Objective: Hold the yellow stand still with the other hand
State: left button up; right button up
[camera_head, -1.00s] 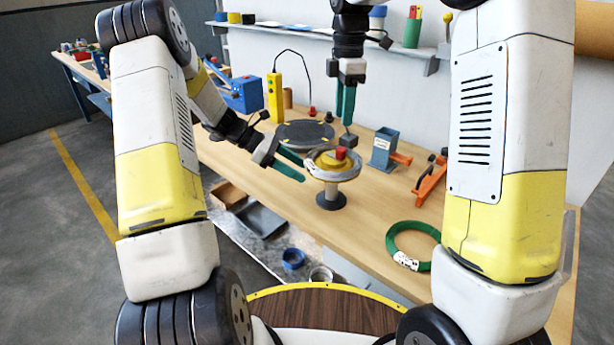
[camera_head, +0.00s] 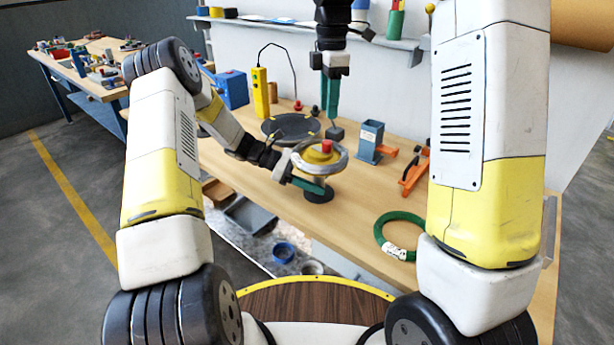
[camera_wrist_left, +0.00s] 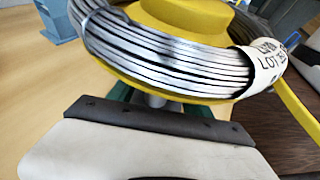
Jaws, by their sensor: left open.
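The yellow stand (camera_head: 314,156) stands upright on the workbench, with a red knob on top, a grey wire coil (camera_head: 337,163) around it and a dark round base (camera_head: 319,196). In the left wrist view the coil (camera_wrist_left: 160,55) with its white label and the stand's yellow plate (camera_wrist_left: 190,14) fill the top. My left gripper (camera_head: 316,188) is open, its green fingers below the coil at the stand's post. The post shows only partly, so contact cannot be told. My right gripper (camera_head: 331,112) points down behind the stand, above a small dark block; its grip is unclear.
A green ring coil (camera_head: 385,245) lies at the front right of the bench. A black round plate (camera_head: 290,128), a yellow control box (camera_head: 261,92), a blue-grey holder (camera_head: 369,142) and an orange tool (camera_head: 412,172) stand around. The bench front between stand and green coil is clear.

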pick_arm(q)
jog(key=shift+d+f, duration=0.1)
jog(key=shift+d, duration=0.1)
jog(key=shift+c, duration=0.2)
grip_shut()
dwell(0.9)
